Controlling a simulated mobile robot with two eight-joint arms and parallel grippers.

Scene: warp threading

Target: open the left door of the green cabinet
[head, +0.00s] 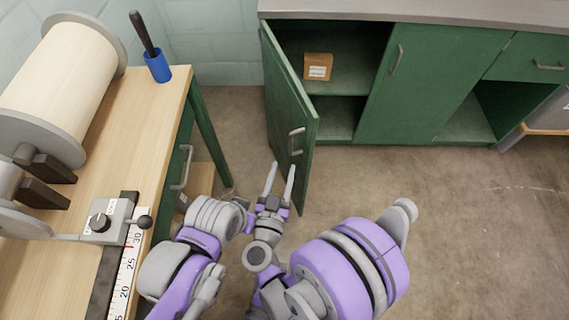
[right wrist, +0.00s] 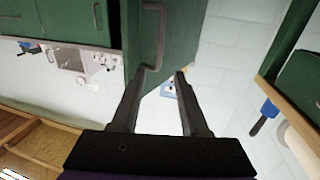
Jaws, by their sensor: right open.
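The green cabinet (head: 440,85) stands at the back under a grey top. Its left door (head: 290,110) is swung far out toward me, showing the shelves inside. My left gripper is not in view.
A small cardboard box (head: 318,67) sits on the cabinet's upper shelf. A wooden workbench (head: 150,100) with a large roll (head: 60,75), a blue cup (head: 158,67) and a ruler (head: 128,270) stands at the left, close to my arm. Floor (head: 450,220) at the right is clear.

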